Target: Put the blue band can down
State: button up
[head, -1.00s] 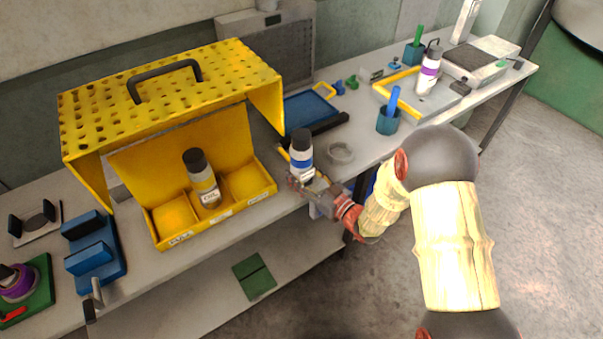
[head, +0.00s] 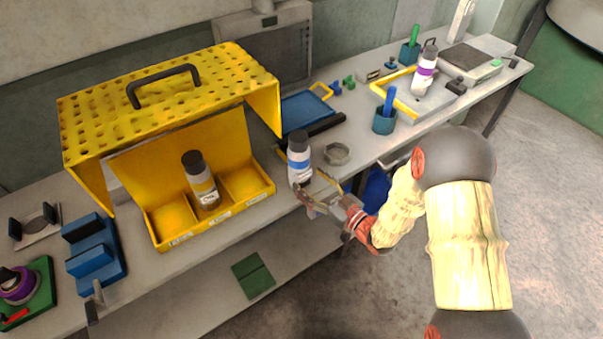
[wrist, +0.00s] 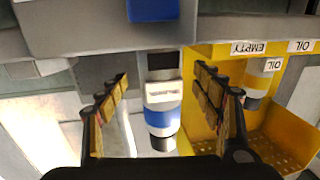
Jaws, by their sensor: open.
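The blue band can (head: 299,165), white with a dark cap and a blue band, stands upright on the bench (head: 230,225), just right of the yellow compartment tray (head: 167,241). In the wrist view the can (wrist: 162,120) shows upside down between my two spread fingers, with a gap on each side. My gripper (head: 312,193) is open at the bench's front edge, on the near right side of the can. It also shows in the wrist view (wrist: 162,82). Part of the can's base is hidden by my fingers in the head view.
A yellow-banded can (head: 200,180) stands in the tray's middle compartment, beneath a perforated yellow cover (head: 170,95). A round metal dish (head: 336,153) and a black bar (head: 327,125) lie close behind the can. A blue cup (head: 384,123) stands farther right.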

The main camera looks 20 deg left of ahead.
jog(key=v, duration=0.7)
jog(key=w+d+r+m+t+h, duration=0.1)
jog(key=w+d+r+t+h, duration=0.1)
jog(key=w+d+r+h, duration=0.5)
jog(key=s+d+r+m+h, duration=0.1)
jog(key=d+r+m+h, duration=0.45)
jog(key=d+r, duration=0.6)
jog(key=s+d+r+m+g+h, duration=0.2)
jog(key=s+d+r+m+h, duration=0.15)
jog(key=s+d, duration=0.65)
jog(key=s+a+r+m+g, duration=0.1)
jog(key=s+a+g, duration=0.1)
jog(key=s, duration=1.8)
jog(key=shift+a+r+m+g+y+p, duration=0.15)
jog(key=shift+r+m+g+y+p, duration=0.25)
jog(key=shift+g, duration=0.4)
jog(key=shift+c, duration=0.3)
